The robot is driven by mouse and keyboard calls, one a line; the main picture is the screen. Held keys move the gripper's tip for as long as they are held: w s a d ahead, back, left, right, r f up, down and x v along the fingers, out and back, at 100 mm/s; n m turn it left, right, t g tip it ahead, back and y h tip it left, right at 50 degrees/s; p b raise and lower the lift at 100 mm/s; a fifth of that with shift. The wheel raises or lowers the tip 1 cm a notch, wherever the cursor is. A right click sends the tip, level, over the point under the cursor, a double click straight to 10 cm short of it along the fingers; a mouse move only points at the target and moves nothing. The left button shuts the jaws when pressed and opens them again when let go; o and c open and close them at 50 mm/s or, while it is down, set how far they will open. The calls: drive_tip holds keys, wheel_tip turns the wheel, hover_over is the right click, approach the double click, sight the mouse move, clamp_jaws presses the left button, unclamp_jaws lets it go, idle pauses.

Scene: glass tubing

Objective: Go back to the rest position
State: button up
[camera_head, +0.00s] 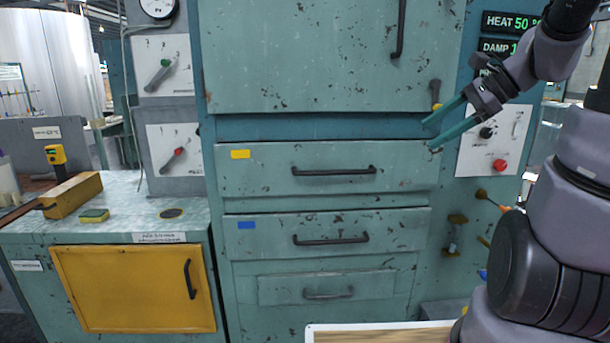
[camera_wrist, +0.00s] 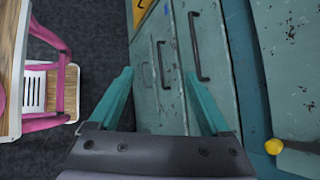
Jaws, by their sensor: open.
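My gripper (camera_head: 434,132) is at the upper right in the head view, in front of the right part of the teal cabinet (camera_head: 330,62). Its two teal fingers are spread apart with nothing between them. They point left, level with the strip just above the top drawer (camera_head: 262,176). In the wrist view the open fingers (camera_wrist: 158,98) frame dark floor and the cabinet's drawer fronts. Whether a fingertip touches the cabinet cannot be told.
Two drawers with dark handles, the top one and a lower one (camera_head: 270,240), are shut. A control panel (camera_head: 510,130) with a red knob is right of my gripper. A worktop (camera_head: 130,205) is at left above a yellow door (camera_head: 130,290). A pink-framed table (camera_wrist: 12,70) stands left in the wrist view.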

drive_tip(key=s+a+r+n+t+h, duration=0.2)
drive_tip(key=s+n+h, duration=0.4)
drive_tip(key=s+n, duration=0.3)
wheel_tip(320, 180, up, 2)
drive_tip(key=a+n, duration=0.1)
drive_tip(key=n, duration=0.3)
drive_tip(key=shift+s+a+r+n, duration=0.2)
drive_tip(key=shift+s+r+n, duration=0.05)
drive_tip(key=shift+s+n, duration=0.1)
